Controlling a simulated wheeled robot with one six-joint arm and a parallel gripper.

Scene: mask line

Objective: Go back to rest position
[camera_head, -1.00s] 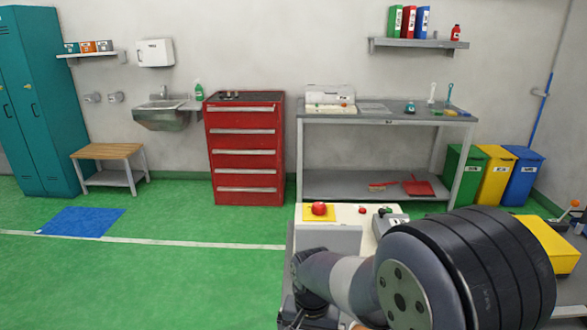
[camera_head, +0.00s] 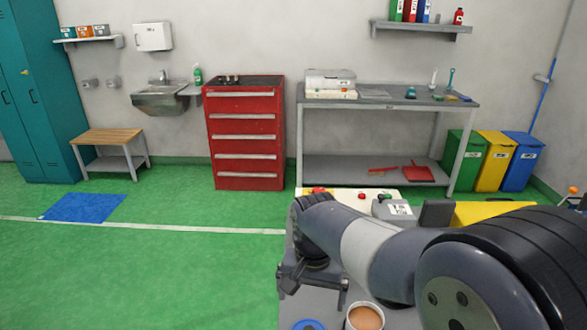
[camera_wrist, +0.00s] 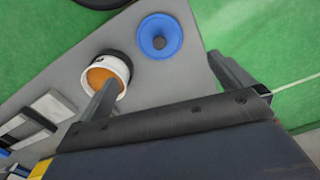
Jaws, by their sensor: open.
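The cup also shows at the bottom of the head view (camera_head: 365,317). A blue round piece (camera_wrist: 160,36) lies beside the cup near the edge of the grey top.
A grey surface (camera_wrist: 50,70) lies under the gripper, with green floor beyond its edge. Ahead stand a red drawer cabinet (camera_head: 245,140), a grey workbench (camera_head: 425,97) and coloured bins (camera_head: 495,160). A wooden bench (camera_head: 108,137) is at left. The left floor is open.

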